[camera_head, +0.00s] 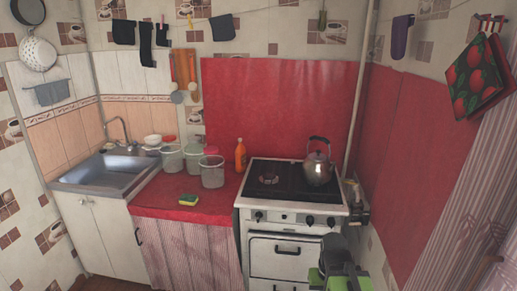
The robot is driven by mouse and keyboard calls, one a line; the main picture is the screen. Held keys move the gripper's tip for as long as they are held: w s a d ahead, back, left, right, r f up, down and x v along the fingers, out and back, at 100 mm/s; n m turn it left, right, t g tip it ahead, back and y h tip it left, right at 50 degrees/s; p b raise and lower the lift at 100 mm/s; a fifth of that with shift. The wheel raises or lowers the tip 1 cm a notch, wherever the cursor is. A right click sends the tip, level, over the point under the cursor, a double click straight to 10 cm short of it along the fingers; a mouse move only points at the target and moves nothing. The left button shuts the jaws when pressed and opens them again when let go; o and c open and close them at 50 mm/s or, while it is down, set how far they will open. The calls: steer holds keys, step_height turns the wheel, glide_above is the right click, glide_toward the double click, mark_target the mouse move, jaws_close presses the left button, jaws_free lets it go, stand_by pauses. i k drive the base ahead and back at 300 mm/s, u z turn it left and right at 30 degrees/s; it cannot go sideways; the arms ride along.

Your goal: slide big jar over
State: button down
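Clear jars stand close together on the red counter (155,202) between the sink and the stove. One jar (213,174) stands in front at the right. Another jar (172,160) stands at the left, beside the sink. A greenish jar (194,157) stands between and behind them. They look close in size, so I cannot tell which is the big jar. My gripper (338,262), grey and green, is low in front of the stove, well right of the jars and touching none of them. Its fingers are too small and dark to read.
A yellow-green sponge (188,200) lies near the counter's front edge. An orange bottle (240,155) stands behind the front jar. A kettle (318,170) sits on the stove (293,215). The sink (110,170) is at left. The counter's front strip is mostly free.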

mark_target(212, 176)
steer(key=u, duration=0.45)
steer(key=i, duration=1.8)
steer(key=u, duration=1.7)
steer(key=i, duration=1.7)
steer(key=u, duration=0.95)
